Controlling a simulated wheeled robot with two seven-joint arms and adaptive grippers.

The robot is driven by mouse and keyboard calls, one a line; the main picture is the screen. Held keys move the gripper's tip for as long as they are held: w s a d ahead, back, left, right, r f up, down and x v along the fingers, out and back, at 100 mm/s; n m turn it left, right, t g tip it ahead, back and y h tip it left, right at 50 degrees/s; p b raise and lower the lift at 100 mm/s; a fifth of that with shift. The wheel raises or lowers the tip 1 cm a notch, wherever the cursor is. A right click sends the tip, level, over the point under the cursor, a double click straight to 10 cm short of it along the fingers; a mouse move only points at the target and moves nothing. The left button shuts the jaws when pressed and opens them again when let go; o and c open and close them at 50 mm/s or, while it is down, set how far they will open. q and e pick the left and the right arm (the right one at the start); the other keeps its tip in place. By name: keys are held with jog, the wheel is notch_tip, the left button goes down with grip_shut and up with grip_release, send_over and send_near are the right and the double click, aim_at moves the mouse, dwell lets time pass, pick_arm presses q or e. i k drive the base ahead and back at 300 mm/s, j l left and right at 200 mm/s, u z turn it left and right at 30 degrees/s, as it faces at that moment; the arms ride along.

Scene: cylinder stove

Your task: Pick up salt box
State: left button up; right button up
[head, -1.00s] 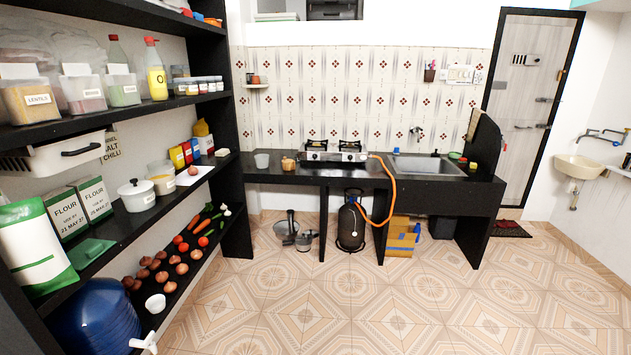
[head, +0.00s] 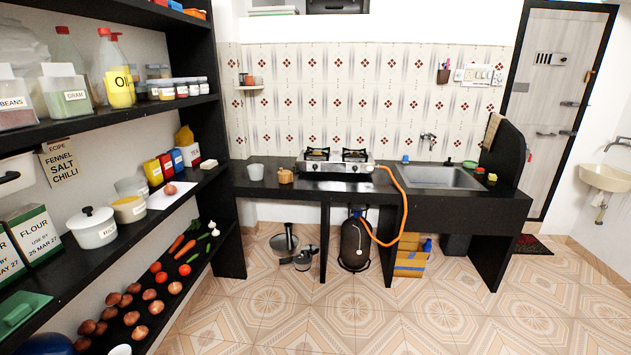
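Neither of my grippers is in view. No box has a readable salt label, so I cannot tell which one is the salt box. On the middle shelf at left stands a row of small boxes: a yellow box (head: 153,172), a red box (head: 166,166), a blue box (head: 177,160) and a white box with red marking (head: 191,155). A yellow packet (head: 184,136) stands behind them. A recipe note (head: 59,164) on the wall reads fennel, salt, chilli. A small wooden pot (head: 285,176) sits on the black counter (head: 262,188).
The black shelf unit (head: 226,100) fills the left side, with jars, a white pot (head: 93,228) and vegetables. A stove (head: 337,163), sink (head: 432,176) and gas cylinder (head: 355,242) are ahead. The tiled floor (head: 350,310) in front is clear.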

aim_at(289, 179)
jog(key=i, duration=1.2)
jog(key=i+l+u, duration=0.1)
jog(key=i, duration=1.1)
jog(key=i+l+u, duration=0.2)
jog(key=i, duration=0.25)
jog(key=i+u, duration=0.25)
jog(key=i, duration=0.25)
